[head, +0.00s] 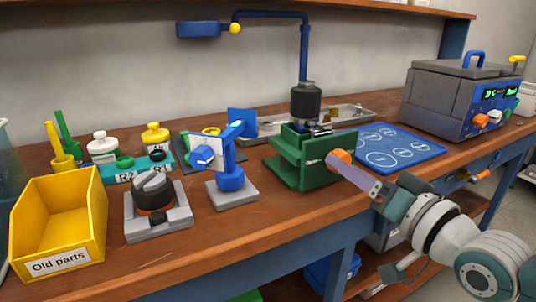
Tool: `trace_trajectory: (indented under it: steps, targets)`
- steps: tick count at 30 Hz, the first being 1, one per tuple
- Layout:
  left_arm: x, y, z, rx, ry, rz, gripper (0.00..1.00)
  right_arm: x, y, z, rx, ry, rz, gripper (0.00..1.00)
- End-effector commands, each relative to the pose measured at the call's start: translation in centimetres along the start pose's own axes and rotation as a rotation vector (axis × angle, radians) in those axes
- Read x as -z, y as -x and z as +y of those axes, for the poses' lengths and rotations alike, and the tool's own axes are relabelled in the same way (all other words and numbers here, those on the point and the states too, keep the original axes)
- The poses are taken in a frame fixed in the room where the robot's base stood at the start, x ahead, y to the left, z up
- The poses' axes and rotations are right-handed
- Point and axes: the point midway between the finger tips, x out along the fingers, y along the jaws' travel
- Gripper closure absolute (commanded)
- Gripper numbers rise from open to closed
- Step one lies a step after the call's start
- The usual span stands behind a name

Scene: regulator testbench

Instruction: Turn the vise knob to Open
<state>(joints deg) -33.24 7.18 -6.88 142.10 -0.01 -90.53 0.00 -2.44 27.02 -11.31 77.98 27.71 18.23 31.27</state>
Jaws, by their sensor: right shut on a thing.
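The green vise (290,178) stands on the wooden bench near the middle of the head view. Its orange knob (341,157) is on the vise's right side, facing the front of the bench. My right gripper (346,168) comes in from the lower right and is shut on the orange knob, whose lower part its finger covers. Any Open marking by the knob cannot be made out. A black cylindrical part (306,103) stands upright at the vise, its foot partly hidden by the green jaws. My left gripper is not in view.
A blue mat with white circles (409,150) lies right of the vise. A grey machine (432,100) stands at the far right. Left are a blue stand (231,180), a grey fixture (157,222) and a yellow Old parts bin (92,220). A blue lamp arm (304,55) rises behind.

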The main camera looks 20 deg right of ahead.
Motion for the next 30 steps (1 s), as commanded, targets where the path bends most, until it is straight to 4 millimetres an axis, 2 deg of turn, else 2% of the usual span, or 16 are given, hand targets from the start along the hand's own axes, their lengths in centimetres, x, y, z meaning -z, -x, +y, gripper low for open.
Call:
trace_trajectory:
  steps: [18,30]
  targets:
    - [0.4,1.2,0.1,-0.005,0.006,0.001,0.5,0.1,0.0,0.1,0.0,0.548,0.002,1.0]
    - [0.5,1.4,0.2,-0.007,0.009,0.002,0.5,0.1,0.0,0.1,0.0,0.734,0.001,1.0]
